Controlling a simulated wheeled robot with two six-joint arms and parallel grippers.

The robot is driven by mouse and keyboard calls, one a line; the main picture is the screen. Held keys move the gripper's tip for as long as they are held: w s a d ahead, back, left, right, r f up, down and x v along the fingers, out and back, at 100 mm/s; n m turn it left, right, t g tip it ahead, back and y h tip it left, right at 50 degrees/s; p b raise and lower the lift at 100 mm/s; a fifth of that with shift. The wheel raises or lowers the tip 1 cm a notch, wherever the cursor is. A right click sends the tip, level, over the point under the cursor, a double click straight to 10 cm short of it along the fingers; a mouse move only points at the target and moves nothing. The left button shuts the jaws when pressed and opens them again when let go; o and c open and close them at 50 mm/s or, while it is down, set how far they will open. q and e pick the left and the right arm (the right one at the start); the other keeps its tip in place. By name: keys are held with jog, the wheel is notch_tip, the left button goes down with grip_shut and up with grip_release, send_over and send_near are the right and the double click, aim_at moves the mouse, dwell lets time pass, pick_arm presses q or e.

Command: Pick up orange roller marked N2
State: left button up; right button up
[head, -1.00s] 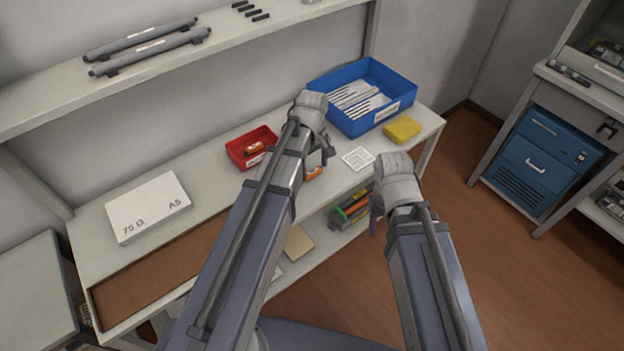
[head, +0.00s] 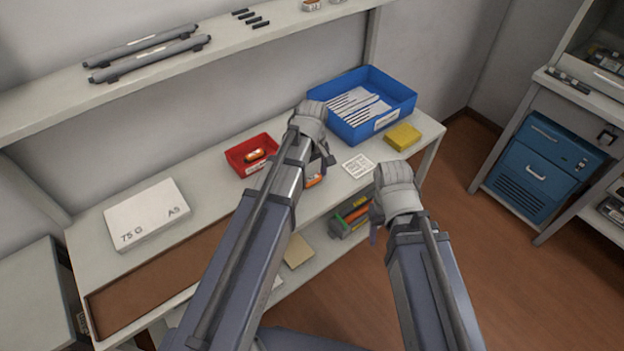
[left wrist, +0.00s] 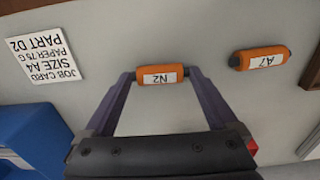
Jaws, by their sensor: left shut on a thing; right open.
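The orange roller marked N2 (left wrist: 163,76) lies between the fingertips of my left gripper (left wrist: 160,77) in the left wrist view, with its white label facing the camera. The left gripper is shut on it, one finger at each end. In the head view the left gripper (head: 318,175) is over the bench's front part, and an orange piece of the roller (head: 314,182) shows below it. I cannot tell whether the roller is clear of the bench. A second orange roller marked A7 (left wrist: 260,57) lies beside it. My right gripper (head: 374,222) is open and empty, beyond the bench's front edge.
A red bin (head: 236,163) holding an orange roller stands behind the left gripper. A job card (head: 358,165), a yellow block (head: 403,136) and a blue tray (head: 405,100) with white sheets are to the right. A white paper pack (head: 147,213) lies left.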

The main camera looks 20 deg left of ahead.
aim_at(311, 178)
pick_arm(q)
jog(key=shift+r, duration=0.15)
notch_tip(311, 178, up, 10)
jog(key=p, duration=1)
jog(key=shift+a, duration=0.1)
